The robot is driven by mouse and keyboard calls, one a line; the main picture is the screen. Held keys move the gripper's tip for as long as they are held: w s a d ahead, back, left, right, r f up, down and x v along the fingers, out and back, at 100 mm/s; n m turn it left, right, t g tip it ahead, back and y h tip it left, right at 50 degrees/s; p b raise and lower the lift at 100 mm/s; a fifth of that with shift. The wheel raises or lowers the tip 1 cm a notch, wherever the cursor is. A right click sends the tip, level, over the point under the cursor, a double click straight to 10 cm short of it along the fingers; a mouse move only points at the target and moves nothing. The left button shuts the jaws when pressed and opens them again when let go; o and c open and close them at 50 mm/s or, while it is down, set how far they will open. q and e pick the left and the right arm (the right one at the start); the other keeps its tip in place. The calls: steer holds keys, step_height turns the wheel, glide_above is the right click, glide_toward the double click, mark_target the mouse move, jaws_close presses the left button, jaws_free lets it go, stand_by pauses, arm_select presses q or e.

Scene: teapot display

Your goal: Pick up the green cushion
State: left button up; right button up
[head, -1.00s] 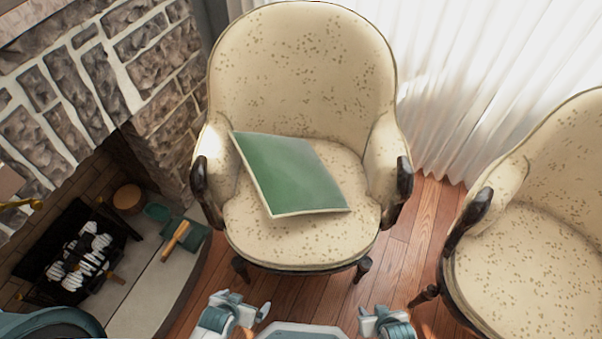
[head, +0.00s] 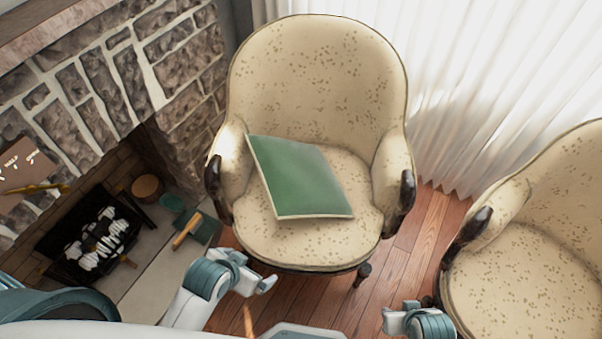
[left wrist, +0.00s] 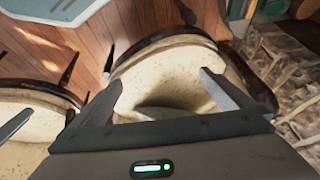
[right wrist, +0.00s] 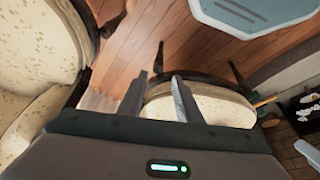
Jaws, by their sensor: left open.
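The green cushion (head: 300,178) with a pale edge lies tilted on the seat of the cream speckled armchair (head: 316,80). Its upper left corner rests toward the left armrest. My left gripper (head: 266,285) is in front of the armchair, low and left of centre, apart from the cushion. In the left wrist view its fingers (left wrist: 160,80) are wide apart and empty, toward the front of an armchair seat. In the right wrist view my right gripper (right wrist: 160,76) has a narrower gap with nothing between its fingers.
A second armchair (head: 530,260) stands at the right. A stone fireplace (head: 110,90) with a hearth (head: 160,275) and a dark grate of logs is at the left. White curtains (head: 500,90) hang behind. Wooden floor (head: 405,265) shows between the chairs.

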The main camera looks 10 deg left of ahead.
arm_select(q)
steer(key=w+d+r+m+t+h+p, duration=0.2)
steer(key=w+d+r+m+h, duration=0.2)
steer(key=w+d+r+m, duration=0.8)
arm_select(e)
steer(key=s+d+f+g, duration=0.1)
steer(key=s+f, duration=0.2)
steer(key=f, duration=0.5)
steer(key=s+f, duration=0.2)
steer(key=f, duration=0.6)
arm_select(q)
steer(key=w+a+m, duration=0.5)
steer(key=a+m, duration=0.1)
steer(key=a, duration=0.2)
steer(key=w+a+m+y, duration=0.1)
steer(key=w+a+m, duration=0.4)
steer(key=a+m, duration=0.2)
steer(key=shift+w+a+y, duration=0.25)
steer(key=shift+a+y, duration=0.05)
steer(key=shift+a, duration=0.5)
arm_select(e)
steer(key=s+d+f+g, duration=0.1)
steer(key=s+d+f, duration=0.1)
steer(key=s+f, duration=1.3)
steer(key=shift+s+d+f, duration=0.2)
steer(key=shift+s+d, duration=0.15)
steer(key=shift+s, duration=0.25)
arm_select(q)
steer(key=shift+f, duration=0.1)
